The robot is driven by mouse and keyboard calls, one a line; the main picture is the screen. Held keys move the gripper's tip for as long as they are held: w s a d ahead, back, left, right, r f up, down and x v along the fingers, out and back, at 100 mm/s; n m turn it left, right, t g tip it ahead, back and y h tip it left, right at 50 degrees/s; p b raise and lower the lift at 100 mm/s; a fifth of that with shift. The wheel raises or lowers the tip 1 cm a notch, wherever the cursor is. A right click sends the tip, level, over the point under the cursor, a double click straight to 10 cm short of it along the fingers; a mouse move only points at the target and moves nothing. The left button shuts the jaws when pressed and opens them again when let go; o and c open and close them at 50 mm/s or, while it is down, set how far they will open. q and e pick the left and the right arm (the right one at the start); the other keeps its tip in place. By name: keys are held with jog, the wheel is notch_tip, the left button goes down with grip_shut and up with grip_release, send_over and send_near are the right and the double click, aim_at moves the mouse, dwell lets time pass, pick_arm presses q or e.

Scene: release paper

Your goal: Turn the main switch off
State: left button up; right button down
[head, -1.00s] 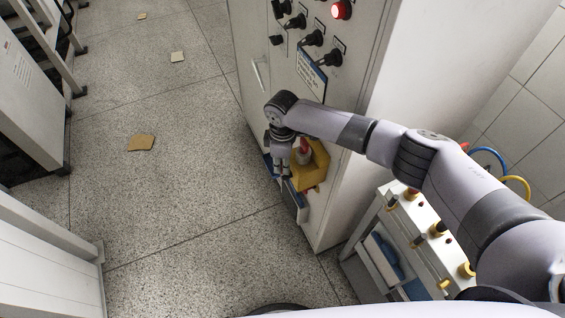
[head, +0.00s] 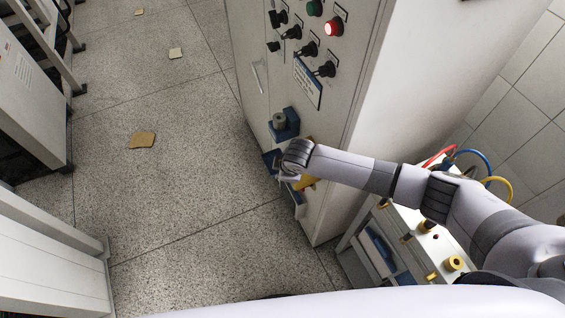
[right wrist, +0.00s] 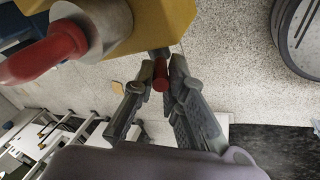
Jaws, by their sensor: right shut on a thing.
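A yellow block (head: 306,183) is mounted low on the cabinet front, partly hidden by my right arm in the head view. In the right wrist view the yellow block (right wrist: 150,25) fills the top, with a large red handle (right wrist: 45,55) on a pale round hub at its left. A small red cylinder (right wrist: 160,73) on a dark shaft is at its lower edge. My right gripper (right wrist: 153,78) has its fingertips on either side of this cylinder and is shut on it. In the head view the fingertips are mostly hidden. My left gripper is not in view.
The cabinet panel (head: 345,75) above has black knobs, a lit red lamp (head: 331,29) and a blue-edged label. A blue base with a grey knob (head: 280,122) is just above my wrist. A low trolley (head: 392,243) with cables stands right. Floor left is open, with scattered cardboard pieces.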

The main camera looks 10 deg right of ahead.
jog(key=shift+s+d+f+t+y, duration=0.1)
jog(key=shift+s+f+t+y, duration=0.15)
jog(key=shift+s+t, duration=0.25)
jog(key=shift+s+d+f+t+y, duration=0.15)
jog(key=shift+s+f+t, duration=0.1)
jog(key=shift+t, duration=0.45)
jog(key=c, duration=1.6)
grip_release()
jog(key=v, duration=1.2)
jog(key=shift+c, duration=0.4)
